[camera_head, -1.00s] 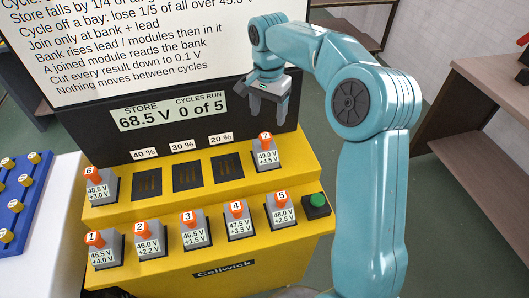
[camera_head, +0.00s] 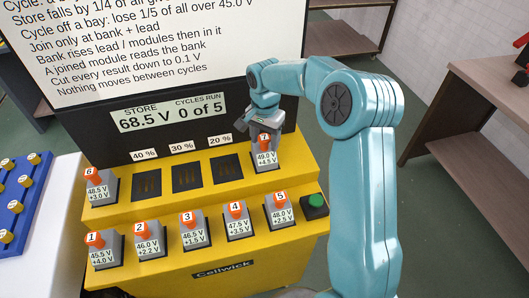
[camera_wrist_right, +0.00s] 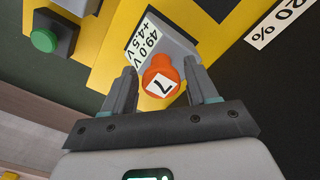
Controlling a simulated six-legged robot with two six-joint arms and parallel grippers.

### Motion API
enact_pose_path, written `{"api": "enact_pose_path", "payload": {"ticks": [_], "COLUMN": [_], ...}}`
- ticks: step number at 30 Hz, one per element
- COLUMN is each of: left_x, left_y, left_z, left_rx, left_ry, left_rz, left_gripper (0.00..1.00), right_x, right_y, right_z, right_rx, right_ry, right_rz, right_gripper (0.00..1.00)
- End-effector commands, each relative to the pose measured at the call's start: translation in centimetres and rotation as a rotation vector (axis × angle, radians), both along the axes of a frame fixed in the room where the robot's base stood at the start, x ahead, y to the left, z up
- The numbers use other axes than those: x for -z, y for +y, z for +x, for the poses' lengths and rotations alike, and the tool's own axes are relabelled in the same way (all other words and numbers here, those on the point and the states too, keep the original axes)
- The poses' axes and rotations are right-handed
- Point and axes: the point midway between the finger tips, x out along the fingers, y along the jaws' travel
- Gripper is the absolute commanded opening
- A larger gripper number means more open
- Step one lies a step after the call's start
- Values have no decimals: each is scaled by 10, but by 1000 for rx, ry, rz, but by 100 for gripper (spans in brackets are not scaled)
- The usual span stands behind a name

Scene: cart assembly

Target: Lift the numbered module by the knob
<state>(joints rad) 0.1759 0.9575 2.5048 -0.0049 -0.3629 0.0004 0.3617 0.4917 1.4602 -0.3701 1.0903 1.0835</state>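Module 7 (camera_head: 265,157) is grey with a 49.0 V +4.5 label and an orange knob. It sits at the right end of the yellow console's upper row. My right gripper (camera_head: 264,135) is just above it. In the right wrist view, the open fingers of my right gripper (camera_wrist_right: 160,88) stand on either side of the orange knob (camera_wrist_right: 160,82), with gaps visible. Module 6 (camera_head: 100,189) is at the left of the upper row. Modules 1 (camera_head: 104,251), 2 (camera_head: 149,241), 3 (camera_head: 195,232), 4 (camera_head: 238,223) and 5 (camera_head: 280,212) fill the lower row. My left gripper is not in view.
Three dark empty bays (camera_head: 187,177) labelled 40 %, 30 % and 20 % lie left of module 7. A green button (camera_head: 316,201) is at the console's right. The display (camera_head: 170,112) behind reads 68.5 V, 0 of 5. A blue board (camera_head: 18,200) lies at far left.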

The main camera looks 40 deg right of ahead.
Motion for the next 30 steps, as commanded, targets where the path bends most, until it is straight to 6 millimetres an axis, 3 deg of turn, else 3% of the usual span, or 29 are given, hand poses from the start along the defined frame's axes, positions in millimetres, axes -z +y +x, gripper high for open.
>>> {"api": "enact_pose_path", "payload": {"ticks": [1,3,5,30], "left_x": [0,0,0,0], "left_y": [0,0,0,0], "left_z": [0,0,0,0], "left_rx": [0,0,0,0], "left_ry": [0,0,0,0], "left_rz": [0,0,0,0], "left_gripper": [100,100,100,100], "right_x": [0,0,0,0], "right_y": [0,0,0,-1], "right_z": [0,0,0,0], "right_rx": [0,0,0,0], "right_ry": [0,0,0,0], "right_rz": [0,0,0,-1], "right_gripper": [39,17,0,0]}}
